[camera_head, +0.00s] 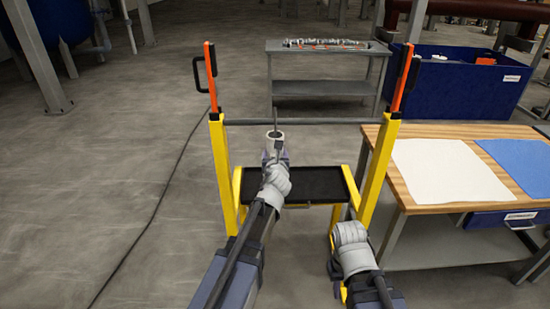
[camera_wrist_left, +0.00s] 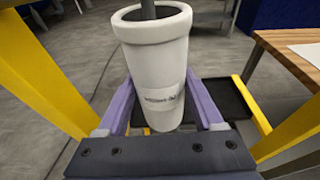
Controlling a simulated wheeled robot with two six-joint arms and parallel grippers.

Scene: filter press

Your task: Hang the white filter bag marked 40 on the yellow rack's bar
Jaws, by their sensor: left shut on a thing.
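The white filter bag (camera_wrist_left: 155,65) is a tube with a thick rim and a printed band too blurred to read surely. My left gripper (camera_head: 275,155) is shut on it, with purple fingers on both sides in the left wrist view (camera_wrist_left: 160,112). In the head view the bag's open ring (camera_head: 275,134) faces up, just below the yellow rack's grey bar (camera_head: 320,121) as pictured. A thin dark rod (camera_head: 276,148) runs down at the ring. In the wrist view a grey post reaches the bag's mouth; I cannot tell whether it touches. My right gripper's fingers are not visible.
The yellow rack's posts (camera_head: 222,170) stand either side, with orange tops and black handles. A black tray (camera_head: 312,185) lies low between them. A wooden table (camera_head: 400,190) with white and blue sheets stands right. A grey table (camera_head: 320,88) and blue bin (camera_head: 455,85) stand behind.

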